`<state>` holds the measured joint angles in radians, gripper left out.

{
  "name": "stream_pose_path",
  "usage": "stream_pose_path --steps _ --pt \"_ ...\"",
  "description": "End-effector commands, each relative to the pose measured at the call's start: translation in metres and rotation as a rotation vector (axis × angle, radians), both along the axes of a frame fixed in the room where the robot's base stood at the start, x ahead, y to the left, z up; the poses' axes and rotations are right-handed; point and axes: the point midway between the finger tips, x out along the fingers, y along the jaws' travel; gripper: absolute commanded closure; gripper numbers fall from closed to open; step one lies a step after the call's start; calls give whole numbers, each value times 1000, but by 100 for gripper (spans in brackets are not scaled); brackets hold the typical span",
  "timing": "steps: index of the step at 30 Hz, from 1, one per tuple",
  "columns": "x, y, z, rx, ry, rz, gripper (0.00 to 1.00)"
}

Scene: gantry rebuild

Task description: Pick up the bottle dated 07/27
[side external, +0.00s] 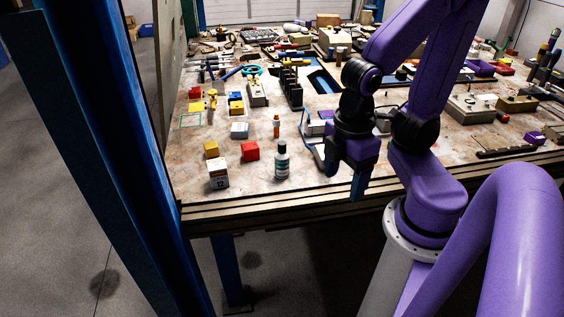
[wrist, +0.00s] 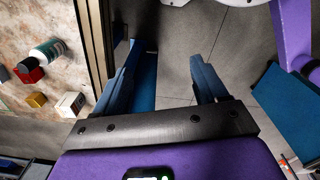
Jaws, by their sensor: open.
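No date is readable on either. My gripper (side external: 345,178) points down to the right of the dark bottle, apart from it, near the table's front edge. In the wrist view my gripper (wrist: 163,62) is open, its fingers wide apart with nothing between them and floor beyond.
A white box marked 12 (side external: 218,174), a red block (side external: 250,151) and a yellow block (side external: 211,149) sit left of the dark bottle. The wooden table edge (side external: 300,205) runs along the front. Tools and parts crowd the back. Bare tabletop lies around the bottle.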

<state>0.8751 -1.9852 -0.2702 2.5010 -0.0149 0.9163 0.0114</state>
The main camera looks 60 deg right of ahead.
Motion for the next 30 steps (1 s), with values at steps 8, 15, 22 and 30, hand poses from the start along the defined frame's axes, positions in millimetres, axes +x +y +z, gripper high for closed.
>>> stream_pose_path --steps 8,15,22,30 --pt "15 -2 -44 -314 13 115 28" --pt "31 -7 -79 -610 -13 250 28" --pt "46 -12 -105 -878 -63 399 28" --pt "64 -16 -128 -1171 -146 601 28"
